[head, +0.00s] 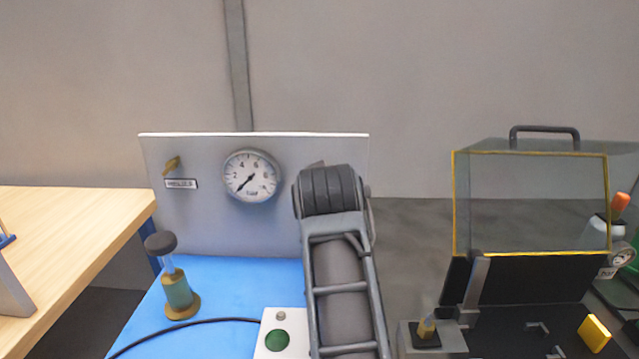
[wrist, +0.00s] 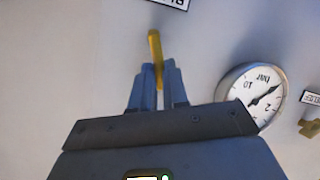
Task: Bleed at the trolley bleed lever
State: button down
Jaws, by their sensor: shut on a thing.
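A yellow lever (wrist: 155,45) stands out from the grey trolley panel in the wrist view, which is turned upside down. My gripper (wrist: 157,72) is shut on this lever, one finger on each side. A white label (wrist: 170,3) beside it is cut off by the picture edge. In the head view my wrist covers this lever and my fingers. The round gauge (head: 251,176) is on the panel (head: 215,220), left of my wrist, its needle pointing lower left. It also shows in the wrist view (wrist: 251,96).
A brass lever (head: 172,165) with a small label sits at the panel's left. A brass-based pump with a dark knob (head: 178,285) and a box with a green button (head: 278,340) stand on the blue top. A wooden table (head: 75,225) is left; a yellow-framed clear guard (head: 530,200) is right.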

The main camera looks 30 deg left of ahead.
jog(key=shift+w+d+m+g+y, duration=0.3)
jog(key=shift+d+m+y, duration=0.1)
jog(key=shift+m+y, duration=0.25)
jog(key=shift+w+d+m+g+y, duration=0.25)
jog(key=shift+d+m+y, duration=0.2)
jog(key=shift+m, duration=0.3)
jog(key=c, duration=1.1)
grip_release()
jog(key=shift+r, duration=0.1)
jog(key=v, duration=0.7)
jog(key=shift+s+d+r+b, duration=0.1)
jog(key=shift+s+d+b, duration=0.2)
jog(key=shift+b, duration=0.1)
